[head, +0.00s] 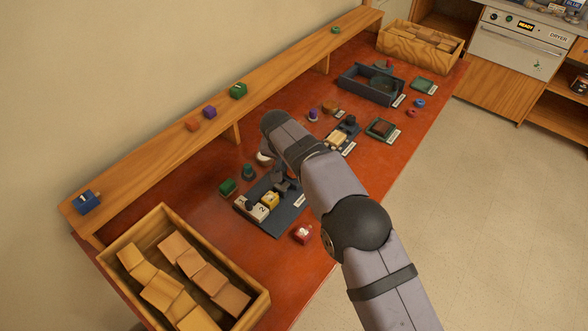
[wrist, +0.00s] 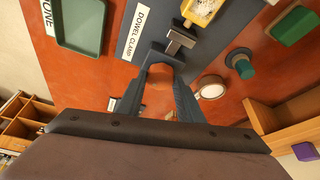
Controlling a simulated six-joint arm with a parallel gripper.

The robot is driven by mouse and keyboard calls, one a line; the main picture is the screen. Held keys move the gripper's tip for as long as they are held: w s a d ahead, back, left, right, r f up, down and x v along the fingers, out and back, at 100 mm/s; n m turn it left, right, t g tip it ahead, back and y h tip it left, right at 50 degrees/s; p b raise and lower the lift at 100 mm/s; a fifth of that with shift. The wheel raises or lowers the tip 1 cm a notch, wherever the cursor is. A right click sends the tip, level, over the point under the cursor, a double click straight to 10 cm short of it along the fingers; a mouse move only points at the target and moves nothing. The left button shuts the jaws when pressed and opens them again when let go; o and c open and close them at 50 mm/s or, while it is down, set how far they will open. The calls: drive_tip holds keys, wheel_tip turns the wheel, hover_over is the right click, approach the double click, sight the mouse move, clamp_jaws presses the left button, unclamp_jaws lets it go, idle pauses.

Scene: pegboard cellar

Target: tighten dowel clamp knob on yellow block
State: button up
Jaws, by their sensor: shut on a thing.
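The dark dowel clamp board (head: 278,222) lies on the red bench, and its DOWEL CLAMP label (wrist: 137,30) shows in the wrist view. My gripper (wrist: 163,56) is shut on the knob's near end. In the head view my arm largely hides the knob and my gripper (head: 281,182).
A green block (head: 227,187) and a teal knobbed piece (head: 248,172) stand left of the board. A wooden crate of blocks (head: 148,214) is at the front left. A raised shelf (head: 165,151) runs along the wall.

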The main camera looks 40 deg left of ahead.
drive_tip(key=shift+m+h, duration=0.4)
drive_tip(key=shift+m, duration=0.6)
drive_tip(key=o, duration=1.1)
drive_tip(key=shift+c, duration=0.2)
drive_tip(key=b+v, duration=0.2)
drive_tip(key=v, duration=0.5)
drive_tip(key=shift+r, duration=0.15)
drive_tip(key=shift+s+a, duration=0.1)
drive_tip(key=shift+s, duration=0.05)
